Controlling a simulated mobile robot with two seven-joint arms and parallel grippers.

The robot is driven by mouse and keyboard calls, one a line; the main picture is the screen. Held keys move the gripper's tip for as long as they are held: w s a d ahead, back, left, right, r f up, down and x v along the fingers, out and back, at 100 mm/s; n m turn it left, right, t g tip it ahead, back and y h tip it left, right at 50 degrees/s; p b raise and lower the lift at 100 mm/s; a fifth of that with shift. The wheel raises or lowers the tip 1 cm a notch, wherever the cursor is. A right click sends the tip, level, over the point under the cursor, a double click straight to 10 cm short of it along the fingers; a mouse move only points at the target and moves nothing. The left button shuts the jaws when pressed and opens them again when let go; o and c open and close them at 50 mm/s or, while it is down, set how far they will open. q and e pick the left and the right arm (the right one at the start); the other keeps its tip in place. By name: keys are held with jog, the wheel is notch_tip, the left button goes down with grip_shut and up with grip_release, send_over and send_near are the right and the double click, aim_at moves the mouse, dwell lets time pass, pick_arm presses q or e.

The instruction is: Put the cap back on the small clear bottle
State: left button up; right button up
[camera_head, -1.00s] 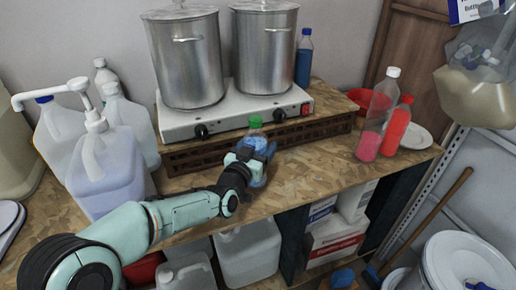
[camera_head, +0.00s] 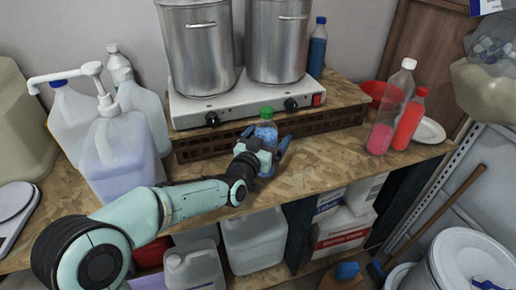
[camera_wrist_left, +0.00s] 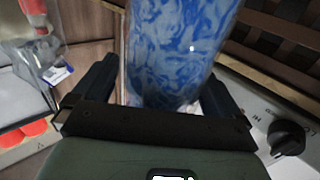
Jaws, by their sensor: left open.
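A small clear bottle (camera_head: 266,132) with a blue swirled pattern stands upright on the wooden counter, in front of the hot plate. A green cap (camera_head: 267,112) shows at its top; I cannot tell how tightly it sits. My left gripper (camera_head: 273,153) is open at the bottle's lower body, one finger on each side. In the left wrist view the bottle (camera_wrist_left: 180,50) stands between the spread fingers of my left gripper (camera_wrist_left: 155,85); its top and bottom are cut off or hidden. My right gripper is not in view.
A hot plate (camera_head: 247,100) with two steel pots stands behind the bottle on a slatted wooden base (camera_head: 200,148). A white pump jug (camera_head: 122,160) is at left. Pink (camera_head: 383,130) and red (camera_head: 410,122) bottles stand at right. The counter between is clear.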

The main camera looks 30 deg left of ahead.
pick_arm(q)
jog(key=s+b, duration=0.1)
jog(key=s, duration=1)
jog(key=shift+s+d+b, duration=0.35)
jog(key=shift+d+b, duration=0.05)
jog(key=shift+d, duration=0.05)
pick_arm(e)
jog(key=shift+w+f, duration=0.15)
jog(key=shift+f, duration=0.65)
pick_arm(q)
jog(key=shift+f, duration=0.1)
